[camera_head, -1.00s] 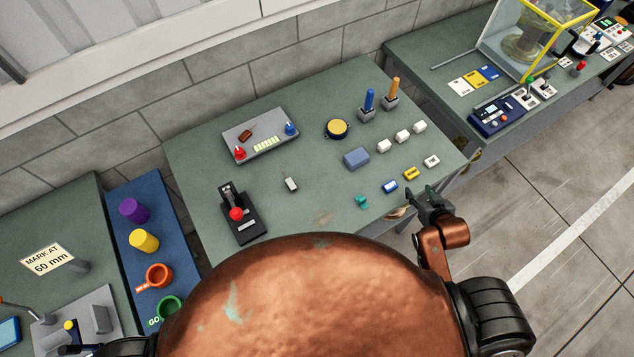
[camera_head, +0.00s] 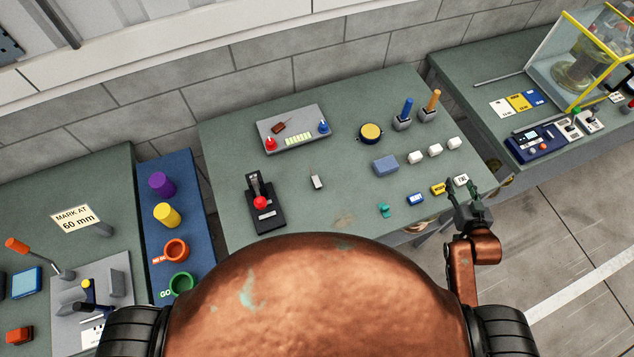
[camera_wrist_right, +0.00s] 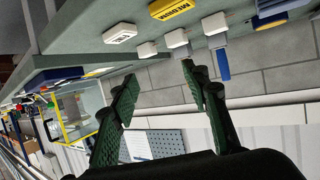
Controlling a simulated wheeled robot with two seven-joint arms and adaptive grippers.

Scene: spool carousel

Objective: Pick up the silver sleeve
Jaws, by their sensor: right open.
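No object in view is clearly recognisable as the silver sleeve. A small silver-grey piece (camera_head: 317,181) lies on the middle green table (camera_head: 345,105), to the right of the black stand; it is too small to tell whether it is the sleeve. My right gripper (camera_head: 468,187) is open and empty at the table's right front edge, near the small white and yellow labelled blocks. Its two dark green fingers stand apart in the right wrist view (camera_wrist_right: 160,80), with nothing between them. My left gripper is out of view.
A black stand with a red knob (camera_head: 261,203), a grey panel (camera_head: 294,128), a blue block (camera_head: 385,165) and a teal piece (camera_head: 384,211) are on the table. A blue board (camera_head: 188,228) with coloured cylinders and rings is left. A yellow-framed case (camera_head: 568,103) stands right.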

